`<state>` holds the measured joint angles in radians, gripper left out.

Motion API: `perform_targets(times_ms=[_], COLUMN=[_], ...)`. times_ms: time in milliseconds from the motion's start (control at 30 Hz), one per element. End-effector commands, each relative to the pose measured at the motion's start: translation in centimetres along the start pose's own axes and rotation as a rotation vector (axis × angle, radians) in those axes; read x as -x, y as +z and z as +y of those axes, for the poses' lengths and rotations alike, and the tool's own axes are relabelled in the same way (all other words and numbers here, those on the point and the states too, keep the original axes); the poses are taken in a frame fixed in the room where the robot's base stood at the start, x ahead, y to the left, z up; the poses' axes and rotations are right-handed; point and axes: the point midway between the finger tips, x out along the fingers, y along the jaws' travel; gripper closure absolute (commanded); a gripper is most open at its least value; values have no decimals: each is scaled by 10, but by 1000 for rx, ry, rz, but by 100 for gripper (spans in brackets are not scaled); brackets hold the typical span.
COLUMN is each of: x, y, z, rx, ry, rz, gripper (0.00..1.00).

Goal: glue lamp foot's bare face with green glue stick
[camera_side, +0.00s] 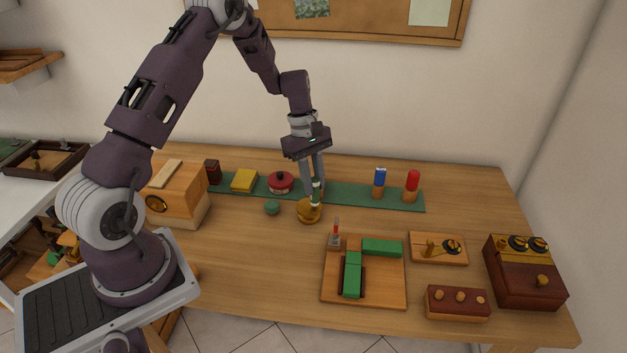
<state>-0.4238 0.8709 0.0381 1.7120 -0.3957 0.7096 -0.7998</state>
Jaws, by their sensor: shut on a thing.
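My gripper (313,182) points down over the middle of the table, shut on a slim green glue stick (316,196) with a pale band. The stick's lower end is at the top of a rounded golden-brown piece (308,214), which looks like the lamp foot. I cannot tell whether the stick touches it or is just above or in front of it. The piece's bare face and any glue on it are too small to make out. A small green round piece, perhaps the cap (272,208), lies on the table to the left.
A green strip (340,194) behind holds a red tin (281,182), yellow block (244,180), and blue-topped (380,183) and red-topped sticks (411,185). A wooden box (178,195) stands left. A board with green blocks (390,288) and a dark knobbed box (525,280) stand front right.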

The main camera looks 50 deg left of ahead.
Motion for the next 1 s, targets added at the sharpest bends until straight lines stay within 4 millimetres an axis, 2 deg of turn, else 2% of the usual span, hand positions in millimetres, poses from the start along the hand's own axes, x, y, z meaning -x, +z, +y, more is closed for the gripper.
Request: perform_targets(times_ms=[767, 1000], x=[-10, -6], y=[-3, -15], z=[0, -13], rx=[0, 2], ry=[0, -1], rz=[0, -1], gripper=[100, 100])
